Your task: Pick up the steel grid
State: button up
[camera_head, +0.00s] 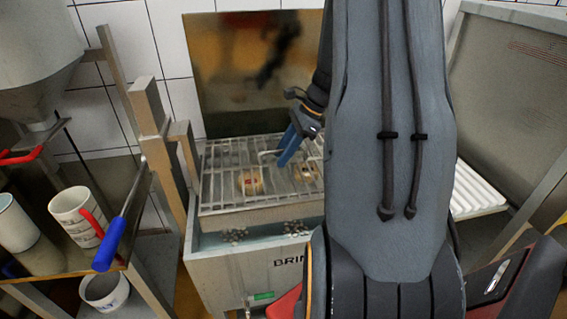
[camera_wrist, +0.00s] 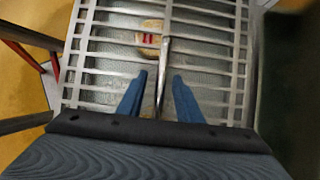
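The steel grid (camera_head: 222,170) lies flat across the top of the brine tank (camera_head: 230,275) in the head view. Its bars also fill much of the wrist view (camera_wrist: 208,58). A raised rod handle (camera_head: 268,153) stands on the grid. My gripper (camera_head: 285,160) is over the grid, with its blue fingers pointing down. In the wrist view my gripper (camera_wrist: 160,76) is open, and the rod handle (camera_wrist: 165,45) runs between the two fingers with a gap on both sides. My arm hides the right part of the grid in the head view.
A round cheese (camera_head: 251,183) with a red mark shows beneath the grid bars. A steel lid (camera_head: 232,75) stands upright behind the tank. A cart on the left holds white cups (camera_head: 75,212) and a blue-handled tool (camera_head: 108,247). A white ribbed tray (camera_head: 478,190) is on the right.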

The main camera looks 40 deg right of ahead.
grip_shut()
jog(key=shift+r, duration=0.1)
dwell(1.3)
